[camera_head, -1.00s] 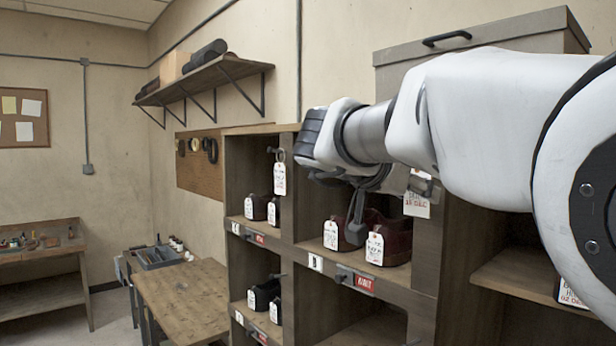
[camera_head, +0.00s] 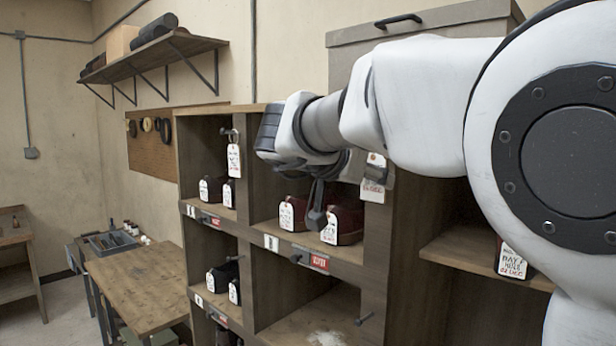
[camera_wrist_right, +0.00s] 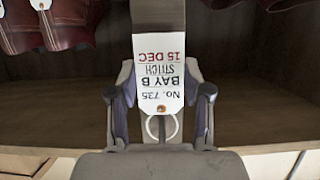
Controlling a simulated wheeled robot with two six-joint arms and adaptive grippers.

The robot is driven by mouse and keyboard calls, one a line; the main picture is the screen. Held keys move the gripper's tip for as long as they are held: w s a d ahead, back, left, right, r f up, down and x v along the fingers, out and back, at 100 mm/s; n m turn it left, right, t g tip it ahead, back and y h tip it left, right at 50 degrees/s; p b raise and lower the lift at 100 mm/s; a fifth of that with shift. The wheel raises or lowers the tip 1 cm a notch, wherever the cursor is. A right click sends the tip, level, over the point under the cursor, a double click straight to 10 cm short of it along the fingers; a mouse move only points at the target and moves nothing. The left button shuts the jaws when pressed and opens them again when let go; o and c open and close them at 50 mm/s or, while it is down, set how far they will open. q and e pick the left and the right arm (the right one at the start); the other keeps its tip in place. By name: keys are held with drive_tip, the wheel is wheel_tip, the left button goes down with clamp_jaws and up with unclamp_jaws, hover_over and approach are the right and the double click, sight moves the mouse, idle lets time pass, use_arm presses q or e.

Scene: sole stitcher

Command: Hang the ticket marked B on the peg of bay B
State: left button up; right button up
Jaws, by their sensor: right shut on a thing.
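The ticket marked B (camera_wrist_right: 160,75) is a white tag reading "No. 735 BAY B STITCH 15 DEC", upside down in the right wrist view. My right gripper (camera_wrist_right: 161,112) is shut on it, near its ring end. A post's brown front edge stands behind the ticket. In the head view a white ticket with red print (camera_head: 373,188), apparently this one, hangs before the post right of bay B, partly covered by dark gripper parts. Bay B (camera_head: 271,242) has a "B" plate and holds dark red shoes (camera_head: 351,219). Its peg is not clearly visible. My left gripper is out of view.
A neighbouring bay has a ticket (camera_head: 234,160) hanging on a peg at its post. Shoes with white tags (camera_head: 292,213) sit in several bays. Dark pegs stick out below, one (camera_head: 364,319) at the lower right. A wooden bench (camera_head: 140,285) stands at left.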

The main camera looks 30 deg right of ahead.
drive_tip(key=o, duration=0.9)
